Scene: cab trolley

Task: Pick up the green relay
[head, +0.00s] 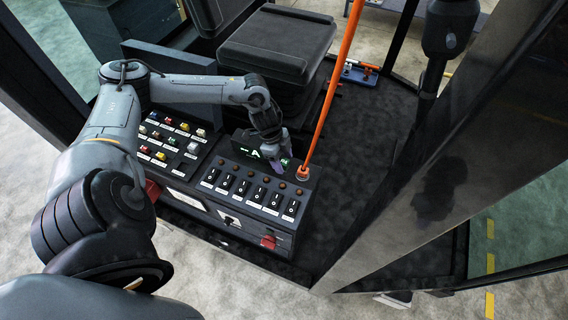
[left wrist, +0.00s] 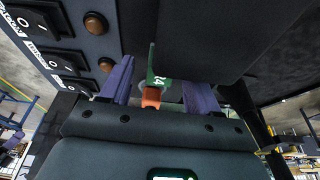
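My left gripper (head: 279,158) is low over the right-hand control panel. In the left wrist view its two purple fingers (left wrist: 159,88) stand apart on either side of the green piece, with a gap visible on the left. My right gripper does not show.
The panel (head: 234,207) carries black rocker switches and brown knobs. An orange pole (head: 335,80) rises just right of my gripper. A panel of coloured buttons (head: 172,140) lies left. A black seat (head: 277,45) stands behind. The dark floor (head: 350,150) right of the pole is clear.

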